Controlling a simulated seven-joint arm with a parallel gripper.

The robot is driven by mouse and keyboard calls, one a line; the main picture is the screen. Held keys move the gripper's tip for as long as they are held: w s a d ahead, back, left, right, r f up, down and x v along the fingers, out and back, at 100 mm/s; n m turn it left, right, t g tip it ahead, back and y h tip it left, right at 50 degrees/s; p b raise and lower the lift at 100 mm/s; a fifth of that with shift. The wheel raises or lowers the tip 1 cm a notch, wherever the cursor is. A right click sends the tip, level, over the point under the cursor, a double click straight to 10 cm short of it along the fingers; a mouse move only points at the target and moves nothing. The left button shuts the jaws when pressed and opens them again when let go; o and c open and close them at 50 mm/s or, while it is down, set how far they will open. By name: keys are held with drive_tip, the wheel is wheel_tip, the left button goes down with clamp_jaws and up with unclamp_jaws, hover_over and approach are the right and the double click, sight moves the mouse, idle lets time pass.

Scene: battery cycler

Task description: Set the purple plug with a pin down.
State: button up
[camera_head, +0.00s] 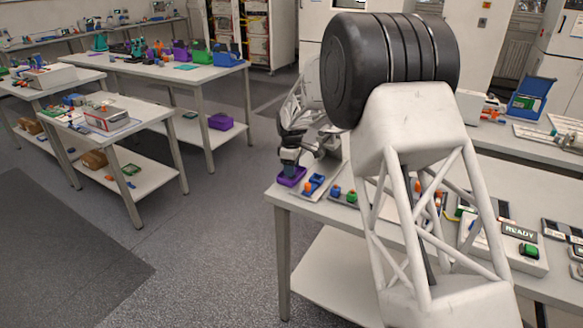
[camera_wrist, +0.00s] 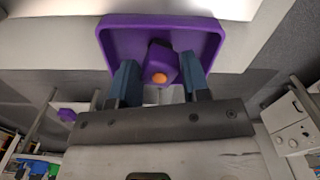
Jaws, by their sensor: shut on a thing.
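The purple plug (camera_wrist: 163,62) shows in the wrist view with an orange pin (camera_wrist: 159,78) on it. It is between the two blue fingers of my gripper (camera_wrist: 158,72), which are shut on it. Behind it is a purple tray (camera_wrist: 110,42) with raised walls. The plug is within the tray's outline; I cannot tell whether it touches the tray's floor. In the head view, my gripper (camera_head: 289,160) points down at the purple tray (camera_head: 291,178) at the table's left end. The plug is hidden there.
Beside the tray are blue parts with orange pieces (camera_head: 313,184). Blue (camera_head: 336,191) and green (camera_head: 351,197) pieces stand farther right. A device reading READY (camera_head: 519,233) sits at the right. The table's left edge (camera_head: 272,192) is close to the tray. My arm hides the table's middle.

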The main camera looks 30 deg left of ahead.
drive_tip(key=o, duration=1)
wheel_tip(320, 180, up, 12)
idle(0.3)
drive_tip(key=shift+r, duration=0.1)
idle(0.7)
